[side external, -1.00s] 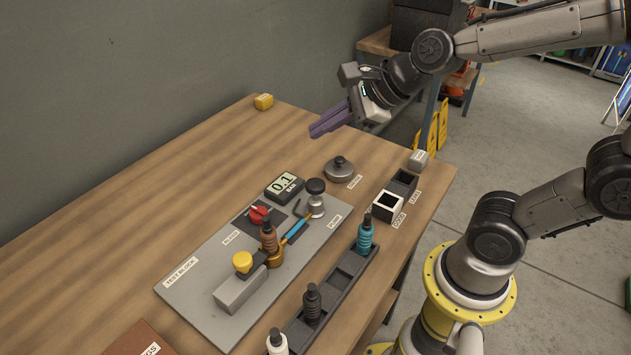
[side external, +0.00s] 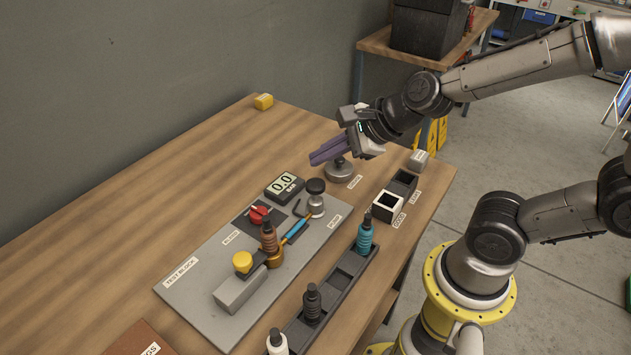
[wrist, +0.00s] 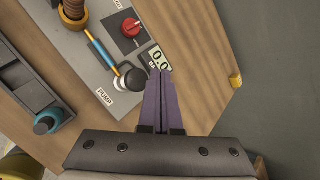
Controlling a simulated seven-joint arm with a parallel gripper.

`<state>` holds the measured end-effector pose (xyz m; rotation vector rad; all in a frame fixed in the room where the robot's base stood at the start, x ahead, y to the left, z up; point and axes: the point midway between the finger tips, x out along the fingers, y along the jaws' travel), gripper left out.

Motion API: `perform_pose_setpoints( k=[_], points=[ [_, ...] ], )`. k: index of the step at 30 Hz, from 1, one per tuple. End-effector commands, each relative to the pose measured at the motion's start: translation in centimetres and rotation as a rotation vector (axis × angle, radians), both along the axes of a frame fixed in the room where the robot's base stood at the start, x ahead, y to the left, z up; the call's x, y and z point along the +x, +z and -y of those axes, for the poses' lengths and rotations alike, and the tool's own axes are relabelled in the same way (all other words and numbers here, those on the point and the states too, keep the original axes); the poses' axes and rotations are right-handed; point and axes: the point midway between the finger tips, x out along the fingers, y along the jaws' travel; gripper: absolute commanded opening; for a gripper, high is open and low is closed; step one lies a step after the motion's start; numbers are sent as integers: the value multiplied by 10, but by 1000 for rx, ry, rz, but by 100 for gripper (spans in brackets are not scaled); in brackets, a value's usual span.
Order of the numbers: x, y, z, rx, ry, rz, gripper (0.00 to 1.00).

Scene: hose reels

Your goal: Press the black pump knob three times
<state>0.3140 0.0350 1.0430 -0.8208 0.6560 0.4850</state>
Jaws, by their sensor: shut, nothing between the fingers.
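The black pump knob (side external: 316,186) tops a silver pump on the grey test board (side external: 206,300), beside the "PUMP" label. The knob also shows in the wrist view (wrist: 135,79), just left of my fingers. The gauge (side external: 284,186) behind it reads 0.0 BAR. My gripper (side external: 312,159) is shut and empty, its purple fingers held above and behind the pump, apart from the knob. In the wrist view my gripper (wrist: 160,75) points toward the gauge and partly covers it.
A round grey weight-like object (side external: 341,172) stands close under my gripper. White and dark bins (side external: 388,205) sit at the right.

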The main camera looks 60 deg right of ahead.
Motion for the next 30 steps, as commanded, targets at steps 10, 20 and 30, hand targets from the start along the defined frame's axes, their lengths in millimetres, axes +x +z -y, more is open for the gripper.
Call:
perform_pose_setpoints(
  k=[10, 20, 30],
  points=[
    [0, -24, 0, 1, 1, 1, 0],
    [0, -27, 0, 1, 1, 1, 0],
    [0, -27, 0, 1, 1, 1, 0]
  ],
)
